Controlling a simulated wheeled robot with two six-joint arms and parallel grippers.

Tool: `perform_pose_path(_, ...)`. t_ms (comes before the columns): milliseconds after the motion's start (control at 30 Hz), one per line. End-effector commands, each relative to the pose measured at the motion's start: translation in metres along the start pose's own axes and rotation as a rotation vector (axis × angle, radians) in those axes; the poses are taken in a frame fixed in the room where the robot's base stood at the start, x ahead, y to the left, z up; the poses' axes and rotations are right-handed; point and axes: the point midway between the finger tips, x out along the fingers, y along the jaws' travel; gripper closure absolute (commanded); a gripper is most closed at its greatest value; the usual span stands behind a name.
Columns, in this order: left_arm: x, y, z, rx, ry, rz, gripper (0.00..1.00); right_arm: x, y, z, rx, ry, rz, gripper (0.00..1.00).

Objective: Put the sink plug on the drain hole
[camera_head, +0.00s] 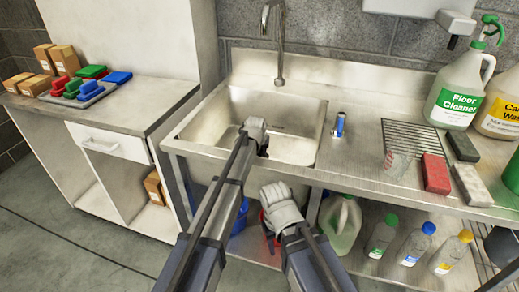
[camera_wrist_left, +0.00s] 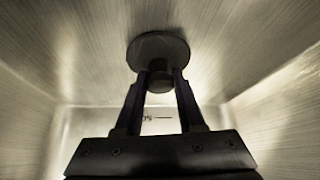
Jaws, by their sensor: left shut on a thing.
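The steel sink basin (camera_head: 290,150) lies at the picture's centre in the head view. In the left wrist view, my left gripper (camera_wrist_left: 160,88) is shut on the knob of the sink plug (camera_wrist_left: 158,50), a dark round disc with a short stem. Basin walls surround it. I cannot tell whether the disc touches the basin floor. The drain hole does not show; the plug or gripper may hide it. My right gripper (camera_head: 280,205) is in front of the sink, below its rim; its jaws are unclear.
A tall faucet (camera_head: 280,40) stands behind the basin. A blue item (camera_head: 340,124) stands on the deck to the right. A wire rack (camera_head: 410,138), a red block (camera_head: 436,174) and a floor cleaner bottle (camera_head: 458,92) sit further right. Bottles stand on the shelf below.

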Motion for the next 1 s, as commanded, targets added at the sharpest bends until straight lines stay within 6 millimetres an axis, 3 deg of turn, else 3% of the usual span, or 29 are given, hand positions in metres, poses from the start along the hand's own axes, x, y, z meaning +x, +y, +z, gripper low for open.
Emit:
perform_pose_path(33, 0.001, 0.005, 0.020, 0.006, 0.000, 0.006, 1.00, 0.011, -0.001, -0.001, 0.000, 0.000, 0.000, 0.50)
perform_pose_path(67, 0.001, 0.005, 0.020, 0.006, 0.000, 0.006, 0.60, 0.011, -0.001, -0.001, 0.000, 0.000, 0.000, 0.50)
perform_pose_path(333, 0.000, 0.006, 0.022, 0.007, 0.000, 0.007, 0.29, 0.011, -0.001, -0.001, 0.000, 0.000, 0.000, 0.50)
perform_pose_path(733, -0.003, 0.005, 0.021, 0.006, 0.000, 0.008, 0.27, 0.008, -0.001, -0.001, 0.000, 0.000, 0.000, 0.50)
perform_pose_path(1000, -0.023, 0.001, 0.018, 0.005, 0.002, 0.006, 0.27, -0.011, 0.001, 0.001, 0.000, 0.000, 0.000, 0.50)
